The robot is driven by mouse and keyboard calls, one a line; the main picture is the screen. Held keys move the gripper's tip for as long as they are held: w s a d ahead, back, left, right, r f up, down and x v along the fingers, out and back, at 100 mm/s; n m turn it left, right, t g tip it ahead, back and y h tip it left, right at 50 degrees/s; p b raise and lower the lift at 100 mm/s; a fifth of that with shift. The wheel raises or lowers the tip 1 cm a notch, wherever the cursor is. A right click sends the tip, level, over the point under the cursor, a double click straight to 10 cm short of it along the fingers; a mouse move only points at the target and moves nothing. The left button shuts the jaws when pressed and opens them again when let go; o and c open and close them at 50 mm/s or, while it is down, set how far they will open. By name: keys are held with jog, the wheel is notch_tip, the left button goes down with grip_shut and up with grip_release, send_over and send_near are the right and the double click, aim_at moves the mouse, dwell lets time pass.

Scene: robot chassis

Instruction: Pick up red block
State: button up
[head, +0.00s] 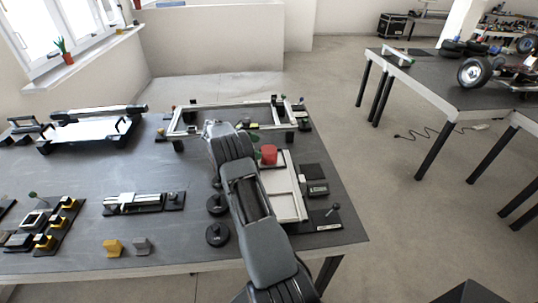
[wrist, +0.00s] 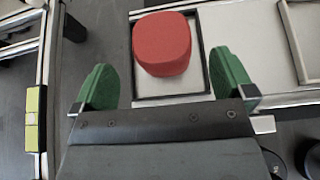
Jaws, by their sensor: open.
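The red block (head: 269,154) has rounded edges and rests in a shallow white tray with a dark rim (wrist: 203,86). In the wrist view the red block (wrist: 161,43) lies ahead of my gripper (wrist: 165,85), roughly midway between the lines of its two green fingers. The fingers are spread wide with nothing between their tips, and they do not touch the block. In the head view my arm reaches over the table's right part, and it mostly hides the gripper beside the block.
The dark table (head: 85,180) bears a metal frame (head: 190,110) behind the block. A white tray section (head: 286,195) lies right of my arm. Round black discs (head: 217,235), a yellow block (head: 113,248) and a grey block (head: 141,245) stand nearer the front edge. A yellow-green piece (wrist: 35,118) is at left in the wrist view.

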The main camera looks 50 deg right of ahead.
aim_at(267, 149)
jog(key=p+x, duration=0.1)
jog(key=x, duration=0.3)
jog(key=shift+s+d+p, duration=0.2)
jog(key=shift+s+p, duration=0.1)
jog(key=shift+s+d+f, duration=0.2)
jog(key=shift+c, duration=0.5)
jog(key=c, duration=1.5)
jog(key=shift+w+r, duration=0.1)
jog(key=shift+c, duration=0.2)
jog(key=shift+r, duration=0.1)
